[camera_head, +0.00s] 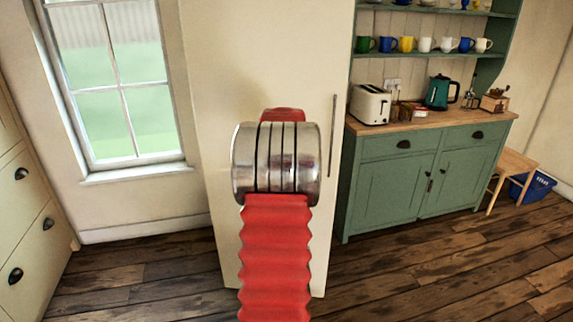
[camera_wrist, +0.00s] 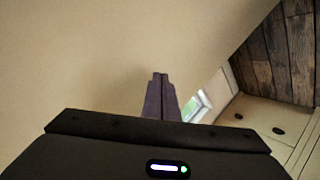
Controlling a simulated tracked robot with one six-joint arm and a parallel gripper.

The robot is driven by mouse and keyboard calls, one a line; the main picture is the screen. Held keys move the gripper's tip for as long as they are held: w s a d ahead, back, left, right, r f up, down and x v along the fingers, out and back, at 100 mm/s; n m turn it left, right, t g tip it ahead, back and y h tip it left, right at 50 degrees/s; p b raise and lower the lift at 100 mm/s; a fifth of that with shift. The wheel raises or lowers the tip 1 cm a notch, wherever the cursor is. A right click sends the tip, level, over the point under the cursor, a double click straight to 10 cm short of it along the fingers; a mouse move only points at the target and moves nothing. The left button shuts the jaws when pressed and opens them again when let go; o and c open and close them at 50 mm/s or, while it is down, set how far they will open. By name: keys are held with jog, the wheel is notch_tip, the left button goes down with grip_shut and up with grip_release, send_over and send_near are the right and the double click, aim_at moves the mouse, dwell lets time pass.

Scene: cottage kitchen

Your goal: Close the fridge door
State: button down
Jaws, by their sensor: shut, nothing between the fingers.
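The fridge door (camera_head: 215,75) is a tall cream panel in the middle of the head view, with a thin vertical handle (camera_head: 333,135) along its right edge. My arm covers its middle and lower part. No clear gap shows along its edges, so I cannot tell whether it is fully shut. In the wrist view a plain cream surface, likely the fridge door (camera_wrist: 90,60), fills the left and top. My gripper (camera_wrist: 160,76) is shut and empty, pointing at that surface; I cannot tell if it touches. In the head view my gripper is hidden behind my arm.
A green cabinet (camera_head: 385,190) with a toaster (camera_head: 370,104) and kettle (camera_head: 438,92) stands right of the fridge. A window (camera_head: 120,90) and cream drawers (camera_head: 25,230) are on the left. The wooden floor (camera_head: 430,270) is clear at front right.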

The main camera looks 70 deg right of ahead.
jog(key=w+a+r+h, duration=0.1)
jog(key=w+a+r, duration=0.3)
jog(key=a, duration=0.3)
jog(key=w+a+r+m+t, duration=0.1)
jog(key=w+a+r, duration=0.3)
jog(key=a, duration=0.2)
jog(key=w+a+r+h, duration=0.1)
jog(key=w+a+r, duration=0.35)
jog(key=a, duration=0.25)
jog(key=a+r+m, duration=0.1)
jog(key=a, duration=0.9)
jog(key=s+a+f+n+g+y, duration=0.1)
jog(key=s+a+f+y, duration=0.2)
jog(key=a, duration=1.1)
jog(key=s+a+f+n+g+y, duration=0.1)
jog(key=s+a+f+y, duration=0.3)
jog(key=a, duration=1.1)
jog(key=s+a+f+n+g+y, duration=0.1)
jog(key=s+a+f+y, duration=0.3)
jog(key=s+a+f, duration=0.5)
jog(key=s+a, duration=0.2)
jog(key=a, duration=0.4)
jog(key=shift+s+a, duration=0.15)
jog(key=shift+s, duration=0.2)
jog(key=shift+s+f, duration=0.1)
